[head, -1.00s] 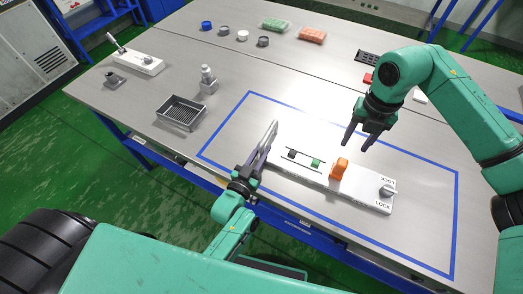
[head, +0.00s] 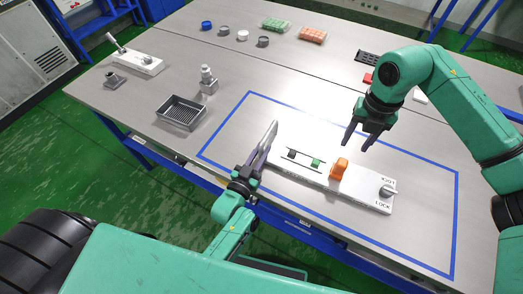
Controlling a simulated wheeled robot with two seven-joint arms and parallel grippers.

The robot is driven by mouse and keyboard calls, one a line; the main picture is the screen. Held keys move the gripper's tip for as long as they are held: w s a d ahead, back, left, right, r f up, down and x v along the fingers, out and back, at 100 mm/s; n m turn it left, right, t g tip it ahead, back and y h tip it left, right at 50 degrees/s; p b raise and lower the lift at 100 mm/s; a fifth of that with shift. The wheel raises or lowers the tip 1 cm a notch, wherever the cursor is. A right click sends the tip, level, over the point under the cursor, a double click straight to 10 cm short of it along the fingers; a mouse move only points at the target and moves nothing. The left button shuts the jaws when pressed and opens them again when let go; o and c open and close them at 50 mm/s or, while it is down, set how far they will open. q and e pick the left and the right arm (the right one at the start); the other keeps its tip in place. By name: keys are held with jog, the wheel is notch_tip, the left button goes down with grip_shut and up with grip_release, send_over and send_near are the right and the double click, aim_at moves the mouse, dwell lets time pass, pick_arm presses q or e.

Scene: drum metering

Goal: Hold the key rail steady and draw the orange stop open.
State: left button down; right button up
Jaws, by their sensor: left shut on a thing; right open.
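The white key rail (head: 318,180) lies within the blue outline on the table. It bears a dark stop (head: 292,153), a green stop (head: 316,163), the orange stop (head: 339,168) and a grey knob (head: 387,191) by the word LOCK. My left gripper (head: 268,140) is shut on the rail's left end. My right gripper (head: 357,142) is open and empty, above and behind the orange stop, apart from it.
A white lever block (head: 138,63) is at the far left. Green (head: 275,24) and orange (head: 312,34) trays lie at the back. The outline's right part is clear.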

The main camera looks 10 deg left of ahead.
aim_at(344, 162)
jog(key=o, duration=0.4)
jog(key=m, duration=0.2)
jog(key=m+y, duration=0.1)
jog(key=m, duration=0.3)
jog(key=shift+s+d+f+y, duration=0.25)
jog(key=shift+s+f+y, duration=0.1)
jog(key=shift+y, duration=0.05)
jog(key=f+m+y, duration=0.1)
jog(key=f+m, duration=0.2)
jog(key=m, duration=0.1)
jog(key=f+m, duration=0.4)
jog(key=m, duration=0.1)
jog(key=f+m+t+y, duration=0.1)
jog(key=f+m, duration=0.2)
jog(key=m, duration=0.1)
jog(key=shift+w+a+f+y, duration=0.25)
jog(key=shift+w+f+y, duration=0.05)
jog(key=shift+w+f, duration=0.05)
grip_shut()
jog(key=shift+r, duration=0.1)
